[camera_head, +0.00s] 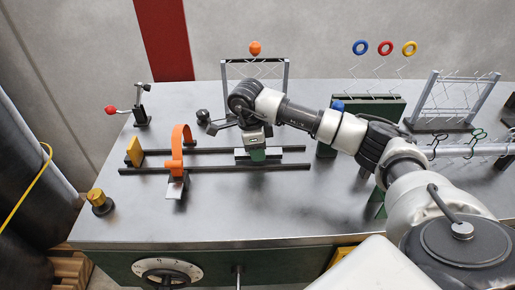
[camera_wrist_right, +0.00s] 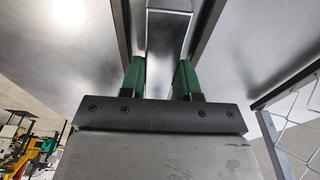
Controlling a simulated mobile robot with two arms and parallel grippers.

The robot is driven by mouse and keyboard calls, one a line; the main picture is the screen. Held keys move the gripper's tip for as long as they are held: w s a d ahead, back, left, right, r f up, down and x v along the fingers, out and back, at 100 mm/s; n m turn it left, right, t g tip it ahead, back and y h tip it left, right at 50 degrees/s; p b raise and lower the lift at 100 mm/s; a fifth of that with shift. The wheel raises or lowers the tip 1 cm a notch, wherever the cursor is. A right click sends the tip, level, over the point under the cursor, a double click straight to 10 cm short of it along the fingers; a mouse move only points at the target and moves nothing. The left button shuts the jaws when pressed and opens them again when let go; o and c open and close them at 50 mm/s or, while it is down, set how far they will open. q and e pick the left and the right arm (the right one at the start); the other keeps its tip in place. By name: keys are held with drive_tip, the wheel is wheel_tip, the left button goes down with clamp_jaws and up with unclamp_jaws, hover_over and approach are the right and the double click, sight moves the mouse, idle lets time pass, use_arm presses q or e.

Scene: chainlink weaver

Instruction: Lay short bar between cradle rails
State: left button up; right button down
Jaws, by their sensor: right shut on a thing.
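The two dark cradle rails, the rear one (camera_head: 205,151) and the front one (camera_head: 215,169), run left to right on the grey bench. The short bar (camera_head: 274,151) is light grey and lies lengthwise along the rails, in the gap between them near their right end. My right gripper (camera_head: 257,155) reaches down from above, its green fingers shut on the bar's middle. In the right wrist view the bar (camera_wrist_right: 168,35) extends from between the green fingers (camera_wrist_right: 160,78), with a dark rail on each side. Whether it touches the bench cannot be told. My left gripper is out of view.
An orange arch (camera_head: 177,150) stands over the rails at left, near a yellow block (camera_head: 134,151). A red-knobbed lever clamp (camera_head: 140,112), a brass knob (camera_head: 99,199) and wire mesh frames (camera_head: 455,100) stand around. The front middle of the bench (camera_head: 235,210) is clear.

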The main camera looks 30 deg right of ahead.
drive_tip(key=shift+f+b, duration=0.35)
drive_tip(key=shift+f, duration=0.1)
drive_tip(key=c, duration=0.7)
unclamp_jaws()
drive_tip(key=shift+c, duration=0.2)
wheel_tip(320, 180, up, 11)
drive_tip(key=a, duration=0.1)
drive_tip(key=shift+w+a, duration=0.25)
drive_tip(key=shift+w, duration=0.1)
